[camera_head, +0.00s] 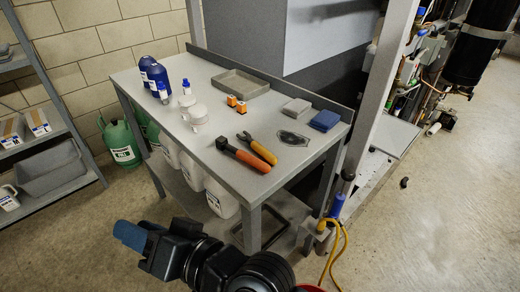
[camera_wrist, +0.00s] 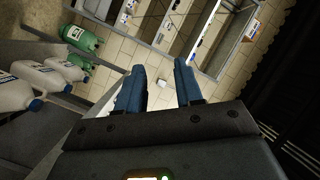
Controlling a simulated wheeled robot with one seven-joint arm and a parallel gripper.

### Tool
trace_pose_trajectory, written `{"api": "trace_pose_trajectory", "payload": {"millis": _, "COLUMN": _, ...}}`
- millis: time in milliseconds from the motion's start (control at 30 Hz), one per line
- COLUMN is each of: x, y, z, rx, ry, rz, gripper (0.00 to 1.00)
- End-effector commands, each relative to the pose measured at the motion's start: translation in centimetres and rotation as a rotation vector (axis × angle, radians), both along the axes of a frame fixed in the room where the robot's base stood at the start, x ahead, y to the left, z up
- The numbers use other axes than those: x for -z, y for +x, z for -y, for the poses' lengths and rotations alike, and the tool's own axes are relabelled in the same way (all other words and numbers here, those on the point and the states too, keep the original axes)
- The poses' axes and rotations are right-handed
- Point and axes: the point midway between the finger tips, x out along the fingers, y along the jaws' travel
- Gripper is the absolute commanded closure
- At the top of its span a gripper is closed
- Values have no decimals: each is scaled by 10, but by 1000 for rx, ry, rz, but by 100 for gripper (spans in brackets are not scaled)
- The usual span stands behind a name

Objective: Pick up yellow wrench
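The yellow wrench (camera_head: 258,149) lies on the grey workbench (camera_head: 190,156), toward its front right part. Beside it on the left lies a tool with an orange-red handle and a dark head (camera_head: 244,156). My gripper (camera_head: 128,235) is in front of the bench, low and to the left of the wrench, well apart from it. In the wrist view my gripper (camera_wrist: 159,67) has its two blue fingers apart with nothing between them. The wrench does not show in the wrist view.
On the bench stand blue bottles (camera_head: 158,75), white round containers (camera_head: 198,113), a grey tray (camera_head: 240,83), small orange boxes (camera_head: 236,102), safety glasses (camera_head: 293,138) and folded cloths (camera_head: 325,120). White jugs (camera_head: 220,198) stand on its lower shelf. A shelf rack (camera_head: 75,135) is at left.

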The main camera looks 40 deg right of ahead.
Motion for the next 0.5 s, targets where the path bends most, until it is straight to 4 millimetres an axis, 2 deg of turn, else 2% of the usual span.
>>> {"api": "trace_pose_trajectory", "payload": {"millis": 33, "x": -10, "y": 15, "z": -3, "rx": -30, "ry": 6, "rz": 10, "gripper": 64}}
{"api": "trace_pose_trajectory", "payload": {"millis": 200, "x": -33, "y": 48, "z": -16, "rx": -145, "ry": 15, "rz": 6, "gripper": 64}}
{"api": "trace_pose_trajectory", "payload": {"millis": 500, "x": -59, "y": 90, "z": -24, "rx": -343, "ry": -58, "rz": -52, "gripper": 64}}
